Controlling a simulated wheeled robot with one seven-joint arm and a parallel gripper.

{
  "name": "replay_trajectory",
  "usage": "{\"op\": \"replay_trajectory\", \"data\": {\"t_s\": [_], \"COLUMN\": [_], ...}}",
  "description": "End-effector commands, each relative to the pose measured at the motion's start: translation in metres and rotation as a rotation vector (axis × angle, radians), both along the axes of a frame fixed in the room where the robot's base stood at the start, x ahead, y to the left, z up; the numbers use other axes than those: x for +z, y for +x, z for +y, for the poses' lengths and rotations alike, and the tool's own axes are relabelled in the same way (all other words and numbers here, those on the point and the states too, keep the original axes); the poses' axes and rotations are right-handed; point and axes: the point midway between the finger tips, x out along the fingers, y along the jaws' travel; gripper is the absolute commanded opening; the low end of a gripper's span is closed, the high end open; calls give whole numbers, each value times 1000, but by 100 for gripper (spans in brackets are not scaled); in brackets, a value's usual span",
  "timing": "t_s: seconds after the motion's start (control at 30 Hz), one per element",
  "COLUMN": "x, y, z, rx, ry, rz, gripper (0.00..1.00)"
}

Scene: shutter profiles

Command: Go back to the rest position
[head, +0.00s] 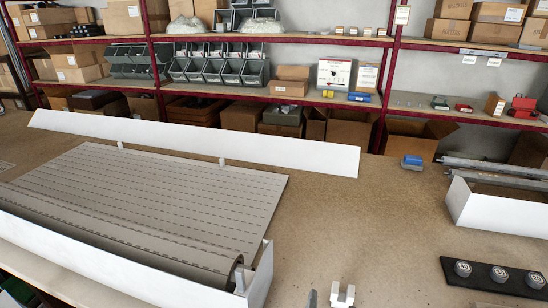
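No part that I can make out as my gripper or arm shows in the head view. A grey slatted shutter curtain (165,195) lies spread on the workbench (340,225) at the left. Its near edge curls into a roll beside a white box profile (130,275) at the front left. A long white panel (200,142) stands along the curtain's far side, with small light brackets (222,162) at its lower edge. A small white two-pronged piece (342,295) is at the bottom edge, cut off by the frame.
A black strip with several round knobs (498,273) lies at the lower right. A white tray (495,210) with metal profiles (490,168) stands behind it. A blue object (412,162) sits near the back. Red-framed shelves (270,98) hold boxes and bins. The middle bench is clear.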

Motion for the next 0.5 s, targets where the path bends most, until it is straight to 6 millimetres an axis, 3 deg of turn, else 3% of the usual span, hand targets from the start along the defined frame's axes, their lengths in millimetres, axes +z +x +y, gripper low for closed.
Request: {"op": "replay_trajectory", "data": {"t_s": [0.1, 0.2, 0.33, 0.5], "x": [17, 22, 21, 16], "y": [2, -8, -32, -80], "z": [39, 58, 63, 49], "rx": [62, 108, 133, 81], "ry": [324, 608, 985, 1497], "rz": [-107, -145, -138, -60], "gripper": [68, 68, 68, 68]}}
